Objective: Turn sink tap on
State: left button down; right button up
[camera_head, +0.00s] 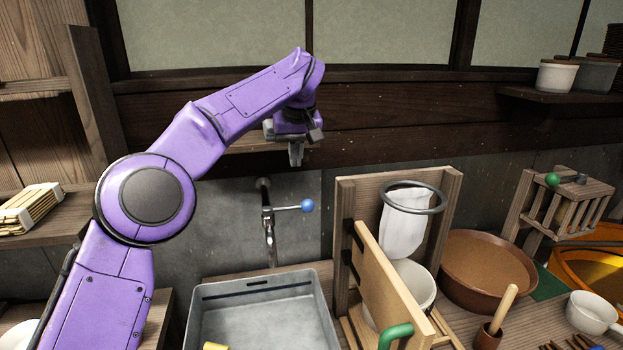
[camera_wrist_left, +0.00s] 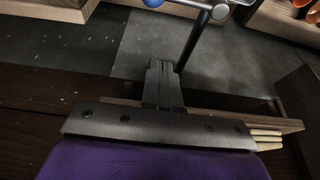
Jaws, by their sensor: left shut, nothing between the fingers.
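The sink tap (camera_head: 268,222) is a metal wall tap with a lever ending in a blue ball (camera_head: 307,205); the lever points right in the head view. Its spout hangs over the grey sink basin (camera_head: 262,289). My left gripper (camera_head: 296,160) is shut and empty, above the tap and in front of the dark wooden wall, with its fingers pointing down. In the left wrist view the shut fingers (camera_wrist_left: 162,75) show near the tap's metal pipe (camera_wrist_left: 195,40), apart from the blue ball (camera_wrist_left: 153,3) at the top edge. My right gripper is not in view.
A wooden stand (camera_head: 344,200) with a white cloth bag (camera_head: 405,222) on a ring stands right of the sink. A brown bowl (camera_head: 487,270) and a white cup (camera_head: 592,312) are further right. A shelf with wooden sticks (camera_head: 30,207) is at left.

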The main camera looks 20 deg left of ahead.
aim_at(289, 208)
pick_arm(q)
notch_tip(289, 208, down, 9)
jog(key=s+b, duration=0.1)
jog(key=b, duration=0.2)
jog(key=shift+s+d+f+b, duration=0.15)
jog(key=shift+s+b, duration=0.25)
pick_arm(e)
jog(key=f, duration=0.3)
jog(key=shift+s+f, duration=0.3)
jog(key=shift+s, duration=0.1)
pick_arm(q)
jog(key=shift+s, duration=0.1)
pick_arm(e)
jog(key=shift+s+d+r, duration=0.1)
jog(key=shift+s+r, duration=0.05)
